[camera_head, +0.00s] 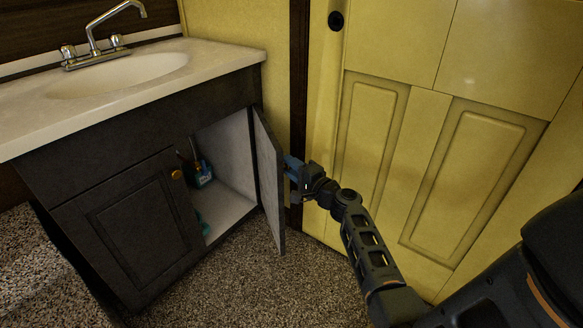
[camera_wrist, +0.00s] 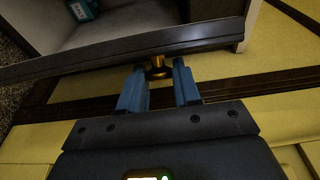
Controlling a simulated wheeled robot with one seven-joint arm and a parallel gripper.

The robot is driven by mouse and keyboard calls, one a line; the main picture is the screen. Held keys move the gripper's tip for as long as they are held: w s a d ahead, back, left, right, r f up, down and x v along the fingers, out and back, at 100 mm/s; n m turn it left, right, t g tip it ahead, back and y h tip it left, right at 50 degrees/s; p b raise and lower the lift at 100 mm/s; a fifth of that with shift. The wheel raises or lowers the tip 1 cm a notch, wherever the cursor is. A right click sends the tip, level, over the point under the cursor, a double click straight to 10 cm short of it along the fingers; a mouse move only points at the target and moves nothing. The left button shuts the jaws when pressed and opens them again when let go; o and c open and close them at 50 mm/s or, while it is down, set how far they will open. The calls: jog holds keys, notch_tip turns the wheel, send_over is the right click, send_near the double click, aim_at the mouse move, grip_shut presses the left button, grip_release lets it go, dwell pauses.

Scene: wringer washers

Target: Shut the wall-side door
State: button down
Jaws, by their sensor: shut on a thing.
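The dark vanity cabinet's right-hand door (camera_head: 269,180), nearest the yellow wall, stands open, swung out from the cabinet front. My gripper (camera_head: 291,168) reaches it from the right, at its outer face. In the wrist view the door's edge (camera_wrist: 200,37) runs across the picture and the brass knob (camera_wrist: 157,68) sits between the blue fingers. My gripper (camera_wrist: 160,84) is shut on the knob. In the head view this knob is hidden behind the gripper and door. The left-hand door (camera_head: 130,225) is closed and has a brass knob (camera_head: 177,175).
A blue bottle (camera_head: 202,174) stands inside the open cabinet; it also shows in the wrist view (camera_wrist: 82,10). The white countertop (camera_head: 225,56) with sink and faucet is above. A yellow panelled door (camera_head: 415,140) stands close behind my arm. Speckled floor (camera_head: 240,285) is clear ahead.

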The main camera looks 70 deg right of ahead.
jog(key=w+a+m+g+h+b, duration=0.1)
jog(key=w+a+m+g+h, duration=0.2)
jog(key=w+a+h, duration=0.2)
jog(key=w+a, duration=0.1)
jog(key=w, duration=0.1)
jog(key=shift+w+a+m, duration=0.3)
jog(key=shift+m, duration=0.1)
jog(key=c, duration=0.8)
grip_release()
jog(key=shift+a, duration=0.1)
jog(key=v, duration=0.7)
jog(key=shift+s+a+p, duration=0.25)
jog(key=shift+p, duration=0.05)
jog(key=shift+a, duration=0.1)
